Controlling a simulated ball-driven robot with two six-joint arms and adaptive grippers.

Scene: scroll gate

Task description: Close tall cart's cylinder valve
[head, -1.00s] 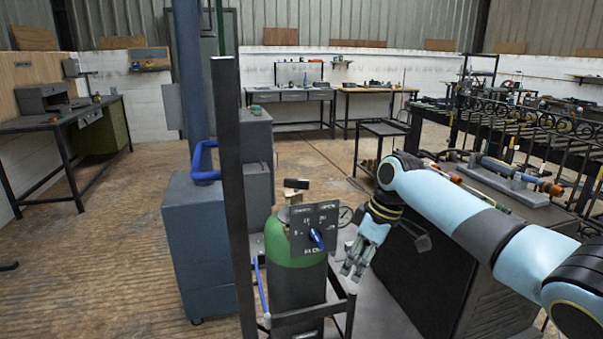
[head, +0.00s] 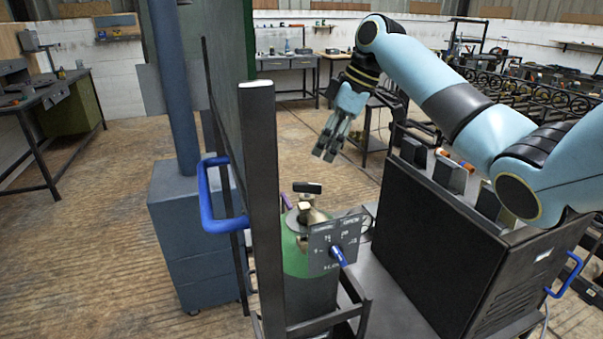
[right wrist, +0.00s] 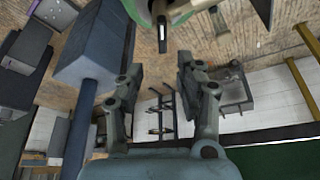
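The green-shouldered gas cylinder (head: 296,262) stands upright in the tall cart (head: 262,180), whose dark post rises in front of it. Its valve, with a dark handle (head: 306,188), sits on top. A grey gauge plate with a blue knob (head: 338,255) is at its front. My right gripper (head: 327,148) hangs above and beyond the valve, apart from it. In the right wrist view its two fingers (right wrist: 160,80) are spread with nothing between them; the dark valve handle (right wrist: 162,32) shows past them at the top edge. My left gripper is not in view.
A black machine (head: 440,240) with a blue handle stands right of the cylinder. A blue-grey cabinet (head: 190,240) stands left of the cart, and a blue handle (head: 212,200) sticks out from the cart. Open floor lies at the left.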

